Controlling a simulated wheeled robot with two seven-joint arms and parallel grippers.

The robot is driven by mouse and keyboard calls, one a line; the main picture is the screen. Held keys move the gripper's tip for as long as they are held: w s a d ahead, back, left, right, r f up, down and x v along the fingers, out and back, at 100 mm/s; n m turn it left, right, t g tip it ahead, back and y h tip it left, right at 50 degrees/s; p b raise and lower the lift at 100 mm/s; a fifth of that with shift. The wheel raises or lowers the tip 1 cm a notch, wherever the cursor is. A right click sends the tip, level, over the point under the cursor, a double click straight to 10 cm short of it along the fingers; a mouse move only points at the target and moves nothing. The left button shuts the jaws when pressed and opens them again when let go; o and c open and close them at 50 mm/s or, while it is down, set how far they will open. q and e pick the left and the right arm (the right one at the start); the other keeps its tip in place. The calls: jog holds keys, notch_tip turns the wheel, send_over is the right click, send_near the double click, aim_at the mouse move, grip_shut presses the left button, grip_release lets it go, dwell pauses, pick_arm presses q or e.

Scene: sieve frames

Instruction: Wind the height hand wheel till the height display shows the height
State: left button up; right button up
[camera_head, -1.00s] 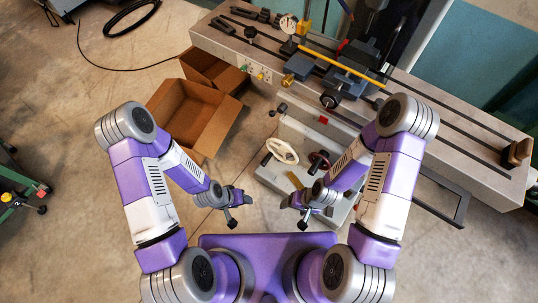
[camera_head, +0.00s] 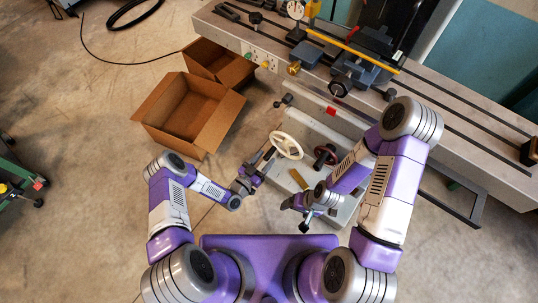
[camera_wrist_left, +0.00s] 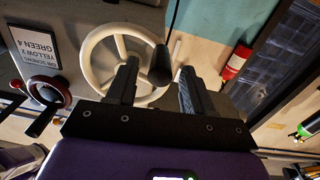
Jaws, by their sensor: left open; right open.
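A white spoked hand wheel (camera_head: 286,145) is mounted on the machine's front. It also shows in the left wrist view (camera_wrist_left: 90,63), with a black handle (camera_wrist_left: 160,68) on its rim. A smaller dark and red hand wheel (camera_head: 325,155) sits to its right. I cannot tell from markings which one sets the height. My left gripper (camera_head: 265,157) is open beside the white wheel; in the wrist view the handle appears between its fingers, with no grip on it. My right gripper (camera_head: 296,208) is open and empty below the red wheel. No readable height display shows.
A sign (camera_wrist_left: 38,42) mentions screws, yellow 2 and green 4. Open cardboard boxes (camera_head: 190,112) stand on the floor at left. The long machine table (camera_head: 455,110) runs across the back. A round dial (camera_head: 296,10) is at the top. A fire extinguisher (camera_wrist_left: 237,62) shows in the wrist view.

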aim_at(283, 149)
pick_arm(q)
jog(key=shift+x, duration=1.65)
jog(key=shift+c, duration=0.3)
grip_shut()
